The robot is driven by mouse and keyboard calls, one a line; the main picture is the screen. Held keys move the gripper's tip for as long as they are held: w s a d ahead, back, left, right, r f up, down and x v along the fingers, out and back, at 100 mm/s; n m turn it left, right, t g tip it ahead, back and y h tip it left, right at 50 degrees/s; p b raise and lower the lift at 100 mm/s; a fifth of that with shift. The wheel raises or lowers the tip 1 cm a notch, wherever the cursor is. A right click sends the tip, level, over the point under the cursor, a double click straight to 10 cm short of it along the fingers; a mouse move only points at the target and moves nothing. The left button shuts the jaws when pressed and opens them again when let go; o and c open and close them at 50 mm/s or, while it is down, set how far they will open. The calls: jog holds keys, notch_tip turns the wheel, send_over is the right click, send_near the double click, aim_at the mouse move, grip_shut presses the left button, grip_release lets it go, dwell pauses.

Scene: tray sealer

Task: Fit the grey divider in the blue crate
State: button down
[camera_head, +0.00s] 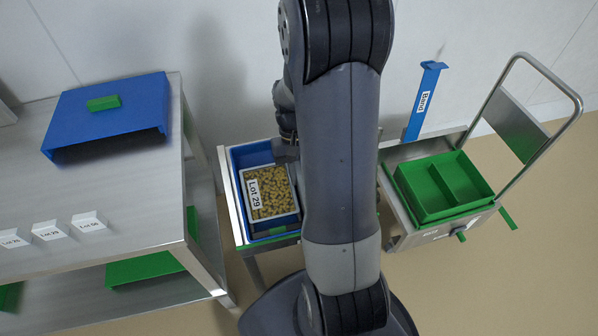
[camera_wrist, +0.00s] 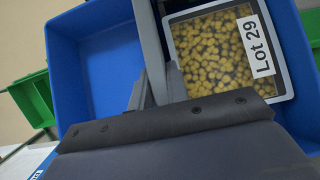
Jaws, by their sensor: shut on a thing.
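The blue crate (camera_head: 238,157) stands in the middle of the head view, partly hidden by my arm. It also fills much of the wrist view (camera_wrist: 70,75). A tray of yellow-brown pieces labelled Lot 29 (camera_wrist: 213,55) sits in its right part in the wrist view, and the left part is empty. The grey divider (camera_wrist: 150,38) shows as a strip between them. My gripper (camera_wrist: 158,88) is shut on it. Whether the divider's lower edge touches the crate floor cannot be told. In the head view the divider cannot be made out clearly beside my arm.
A steel table at left holds a blue cover (camera_head: 112,122) with a green block (camera_head: 103,103) and label blocks (camera_head: 50,230). A cart at right carries a green two-compartment crate (camera_head: 445,187), a blue Rand sign (camera_head: 426,100) and a tubular handle (camera_head: 555,65).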

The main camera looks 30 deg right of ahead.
dwell(0.3)
jog(key=c, duration=1.3)
grip_release()
jog(key=shift+f, duration=0.1)
jog(key=c, duration=0.3)
jog(key=shift+s+a+r+p, duration=0.1)
jog(key=shift+s+r+p, duration=0.35)
jog(key=shift+r+p, duration=0.6)
jog(key=shift+s+a+r+p, duration=0.15)
jog(key=shift+s+r+p, duration=0.25)
jog(key=shift+r+p, duration=0.6)
jog(key=shift+s+a+r+p, duration=0.1)
jog(key=shift+s+r+p, duration=0.35)
jog(key=shift+r+p, duration=0.6)
jog(key=shift+r, duration=0.15)
jog(key=shift+b, duration=0.35)
